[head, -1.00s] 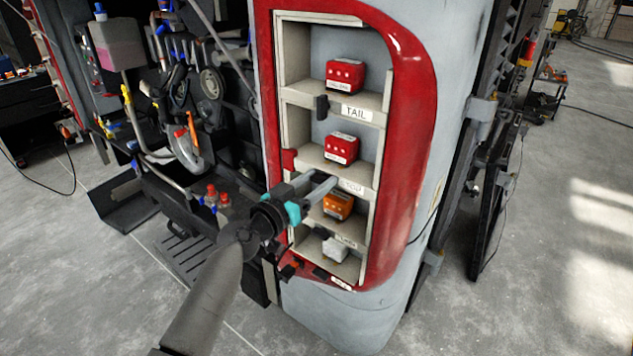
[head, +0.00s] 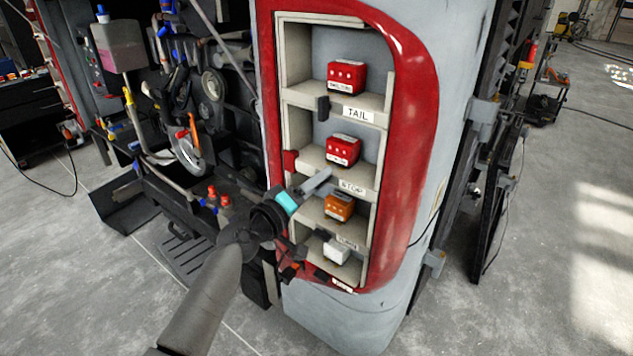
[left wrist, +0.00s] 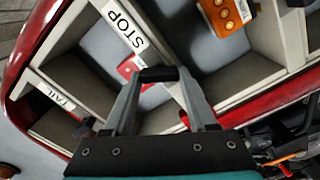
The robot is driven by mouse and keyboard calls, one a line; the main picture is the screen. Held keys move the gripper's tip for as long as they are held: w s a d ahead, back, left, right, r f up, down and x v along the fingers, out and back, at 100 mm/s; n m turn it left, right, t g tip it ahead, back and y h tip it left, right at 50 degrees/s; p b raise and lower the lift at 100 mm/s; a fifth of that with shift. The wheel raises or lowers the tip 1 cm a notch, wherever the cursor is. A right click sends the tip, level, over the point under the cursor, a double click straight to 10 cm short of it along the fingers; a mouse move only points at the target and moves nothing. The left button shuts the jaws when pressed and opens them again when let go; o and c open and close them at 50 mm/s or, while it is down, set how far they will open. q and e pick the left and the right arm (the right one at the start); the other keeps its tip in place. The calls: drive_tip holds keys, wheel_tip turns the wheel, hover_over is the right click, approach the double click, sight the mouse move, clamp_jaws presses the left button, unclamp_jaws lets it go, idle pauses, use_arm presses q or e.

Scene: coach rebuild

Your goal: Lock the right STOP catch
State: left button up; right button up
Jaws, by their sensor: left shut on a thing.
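The white STOP label (head: 352,187) sits on a shelf edge of the red-framed lamp housing, under a red lamp block (head: 342,150). It also shows in the left wrist view (left wrist: 124,24). My left gripper (head: 322,180) is at that shelf edge, just left of the label. In the left wrist view its fingers are shut on a small black catch (left wrist: 158,74) beside the label. My right gripper is not in view.
Above is the TAIL label (head: 358,114) with its own black catch (head: 322,107). A red knob (head: 290,160) sticks out at the housing's left edge. An orange block (head: 339,206) and a white block (head: 336,250) stand below.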

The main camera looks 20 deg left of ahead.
use_arm(q)
drive_tip(key=n+p, duration=0.1)
drive_tip(key=n, duration=0.5)
drive_tip(key=shift+f, duration=0.15)
drive_tip(key=shift+n, duration=0.3)
drive_tip(key=o, duration=1.4)
drive_tip(key=shift+c, duration=0.2)
drive_tip(key=b+v, duration=0.1)
drive_tip(key=v, duration=1.4)
drive_tip(key=shift+b, duration=0.4)
drive_tip(key=shift+s+a, duration=0.1)
